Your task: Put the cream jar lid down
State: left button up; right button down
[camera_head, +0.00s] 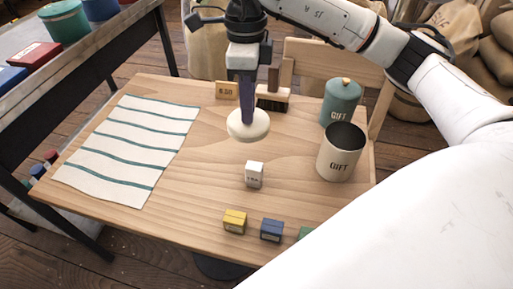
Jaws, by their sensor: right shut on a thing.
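The cream jar lid (249,125) is a round, pale cream disc. My right gripper (245,108) is shut on it, pointing down, and holds it above the middle of the wooden table (205,165); the exact height is hard to tell. The cream jar (341,154), marked GIFT, stands upright and open at the right side of the table, with a dark inside. The lid is to the left of the jar, apart from it. My left gripper is not in view.
A teal lidded jar (340,103) stands behind the cream jar. A white box (254,174), a yellow box (235,221) and a blue box (271,229) stand in front. A striped cloth (127,150) lies left.

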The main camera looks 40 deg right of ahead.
jog(key=d+m, duration=0.1)
jog(key=m, duration=0.2)
jog(key=w+f+m+b, duration=0.1)
jog(key=m, duration=0.2)
jog(key=w+d+f+m+b, duration=0.1)
jog(key=m, duration=0.2)
jog(key=shift+d, duration=0.3)
jog(key=m, duration=0.2)
jog(key=d+m+b, duration=0.1)
jog(key=m, duration=0.1)
jog(key=shift+w+f+t, duration=0.15)
jog(key=shift+w+t, duration=0.1)
jog(key=shift+t, duration=0.05)
jog(key=f, duration=0.2)
jog(key=f+m, duration=0.1)
jog(key=f, duration=0.1)
jog(key=f+m+b, duration=0.1)
jog(key=f, duration=0.1)
jog(key=shift+w+d+f, duration=0.1)
jog(key=shift+d+f, duration=0.05)
jog(key=shift+d, duration=0.2)
jog(key=shift+f, duration=1.9)
jog(key=shift+b, duration=0.3)
jog(key=shift+f, duration=0.1)
jog(key=c, duration=1.7)
grip_release()
